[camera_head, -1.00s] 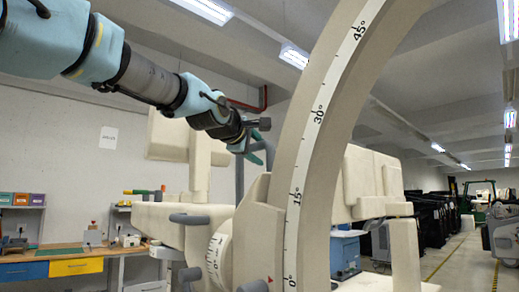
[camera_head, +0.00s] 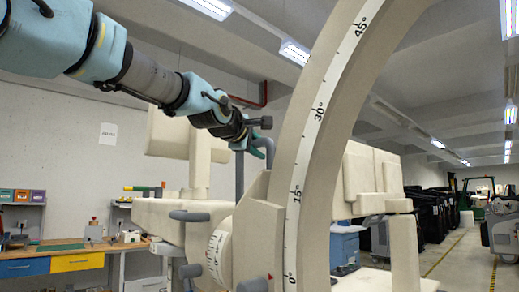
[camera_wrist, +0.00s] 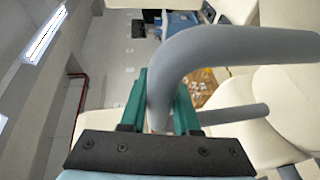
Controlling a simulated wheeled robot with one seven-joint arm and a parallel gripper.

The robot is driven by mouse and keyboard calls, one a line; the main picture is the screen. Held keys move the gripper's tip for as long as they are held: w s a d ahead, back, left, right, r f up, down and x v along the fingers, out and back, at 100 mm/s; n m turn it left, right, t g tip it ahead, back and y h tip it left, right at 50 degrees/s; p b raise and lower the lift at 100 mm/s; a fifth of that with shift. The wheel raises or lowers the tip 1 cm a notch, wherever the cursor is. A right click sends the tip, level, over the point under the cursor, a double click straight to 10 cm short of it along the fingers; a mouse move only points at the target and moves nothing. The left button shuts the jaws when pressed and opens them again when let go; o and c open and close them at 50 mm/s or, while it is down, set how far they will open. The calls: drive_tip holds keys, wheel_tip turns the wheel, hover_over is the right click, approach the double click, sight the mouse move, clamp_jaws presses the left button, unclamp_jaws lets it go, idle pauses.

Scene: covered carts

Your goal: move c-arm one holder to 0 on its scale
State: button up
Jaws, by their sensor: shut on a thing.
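The large beige C-arm arc (camera_head: 318,130) carries a white scale strip marked 0° to 45°. The beige holder block (camera_head: 258,225) sits around its lower part, with a small red pointer (camera_head: 270,277) beside the 0° mark, roughly level with it. A round dial (camera_head: 216,255) with its own scale is at the block's left. A grey bent handle tube (camera_wrist: 235,45) rises behind the block; it also shows in the head view (camera_head: 240,176). My gripper (camera_head: 262,148) has green fingers, shut around the tube; it also shows in the wrist view (camera_wrist: 162,95). The tube partly hides the fingers.
A second grey bar (camera_wrist: 235,115) sticks out near the handle. Beige machine panels (camera_head: 372,182) and a blue box (camera_head: 345,248) stand behind the arc. A workbench with drawers (camera_head: 77,262) is at the left. An open aisle (camera_head: 465,255) runs at the right.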

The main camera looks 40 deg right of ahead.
clamp_jaws()
idle(0.8)
